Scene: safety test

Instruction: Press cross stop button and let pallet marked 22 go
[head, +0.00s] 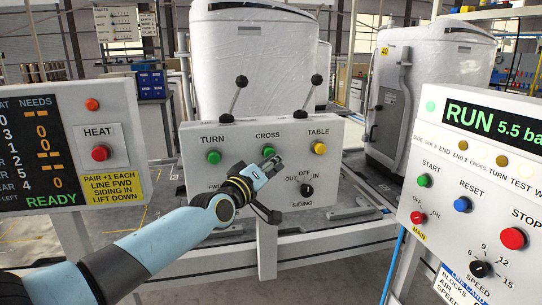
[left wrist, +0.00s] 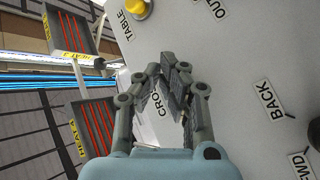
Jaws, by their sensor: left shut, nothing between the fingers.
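The middle control panel (head: 225,185) carries TURN, CROSS and TABLE labels. The green CROSS button (head: 268,152) shows just above my left gripper (head: 270,167). That gripper is shut and empty, its tips close to the panel face just below the button; contact cannot be told. In the left wrist view, the closed fingers (left wrist: 170,75) cover part of the CROSS label (left wrist: 157,106), and the green button is hidden. No pallet marked 22 can be made out. My right gripper is out of view.
The panel also has a green TURN button (head: 214,157), a yellow TABLE button (head: 319,148), a black SIDING knob (head: 307,190) and upright levers (head: 236,95). A HEAT panel (head: 75,150) stands left, a RUN panel (head: 465,165) right. White wrapped machines (head: 252,65) stand behind.

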